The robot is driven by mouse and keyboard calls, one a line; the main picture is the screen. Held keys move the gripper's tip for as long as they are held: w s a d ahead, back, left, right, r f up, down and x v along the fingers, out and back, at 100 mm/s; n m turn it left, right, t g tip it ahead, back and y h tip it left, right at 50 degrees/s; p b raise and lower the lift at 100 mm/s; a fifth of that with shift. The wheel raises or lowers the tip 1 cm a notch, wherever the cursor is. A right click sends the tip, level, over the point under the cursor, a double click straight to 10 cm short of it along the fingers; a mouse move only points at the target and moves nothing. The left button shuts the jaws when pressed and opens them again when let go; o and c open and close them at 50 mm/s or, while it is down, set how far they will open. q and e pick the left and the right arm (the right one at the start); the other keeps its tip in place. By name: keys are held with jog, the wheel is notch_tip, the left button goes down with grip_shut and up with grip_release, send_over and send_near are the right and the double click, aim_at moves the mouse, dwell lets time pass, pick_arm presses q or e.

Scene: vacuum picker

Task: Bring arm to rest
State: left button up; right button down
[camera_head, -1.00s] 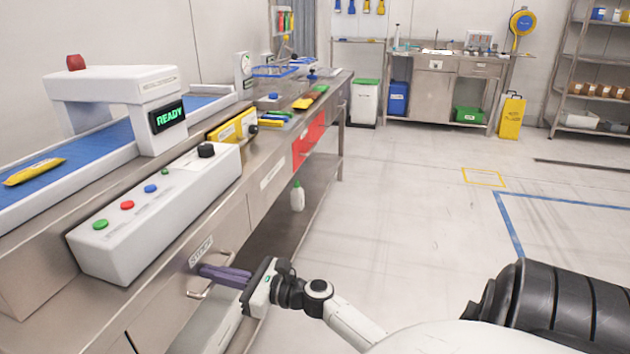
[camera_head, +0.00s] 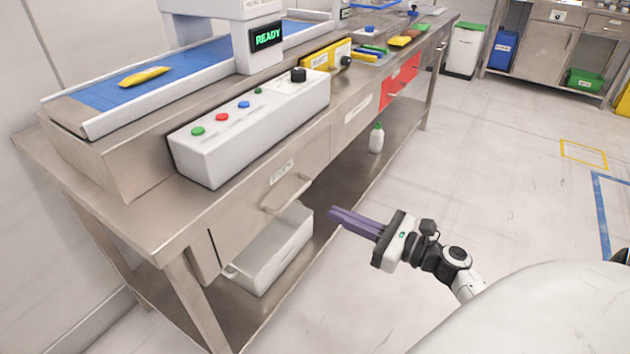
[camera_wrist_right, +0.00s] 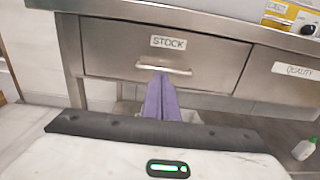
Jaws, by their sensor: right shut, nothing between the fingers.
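My right gripper (camera_head: 345,219) is shut and empty, its purple fingers pointing left toward the bench front. It is in free air, apart from the handle (camera_head: 287,194) of the STOCK drawer (camera_head: 270,190). In the right wrist view the fingers (camera_wrist_right: 162,98) point at the STOCK drawer (camera_wrist_right: 120,55), just below its handle (camera_wrist_right: 163,69) in the picture. The drawer looks closed. My left gripper is not in view.
The steel bench (camera_head: 152,222) runs along the left, with a control box (camera_head: 245,125) and a blue conveyor (camera_head: 190,72) on top. A white bin (camera_head: 270,255) and a white bottle (camera_head: 376,138) are on its lower shelf. The floor (camera_head: 510,190) to the right is clear.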

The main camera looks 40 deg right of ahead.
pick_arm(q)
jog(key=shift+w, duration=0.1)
pick_arm(e)
jog(key=shift+s, duration=0.15)
jog(key=s+a+f+n+g+p, duration=0.1)
jog(key=s+a+f+n+g, duration=0.25)
jog(key=a+f+n, duration=0.4)
jog(key=s+a+f+n+g+p, duration=0.1)
jog(key=s+a+f+n+g, duration=0.25)
jog(key=a+f+n, duration=0.35)
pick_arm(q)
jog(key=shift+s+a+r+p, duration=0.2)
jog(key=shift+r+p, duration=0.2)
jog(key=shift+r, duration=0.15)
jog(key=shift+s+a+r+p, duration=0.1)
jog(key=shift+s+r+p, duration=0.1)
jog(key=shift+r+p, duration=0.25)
pick_arm(e)
jog(key=s+a+n+h, duration=0.1)
jog(key=s+a+n, duration=0.3)
jog(key=n, duration=0.6)
jog(key=s+a+n+g+h, duration=0.1)
jog(key=s+a+n, duration=0.3)
jog(key=n, duration=0.6)
jog(key=shift+s+a+f+h, duration=0.25)
jog(key=shift+f+h, duration=0.2)
jog(key=shift+h, duration=0.15)
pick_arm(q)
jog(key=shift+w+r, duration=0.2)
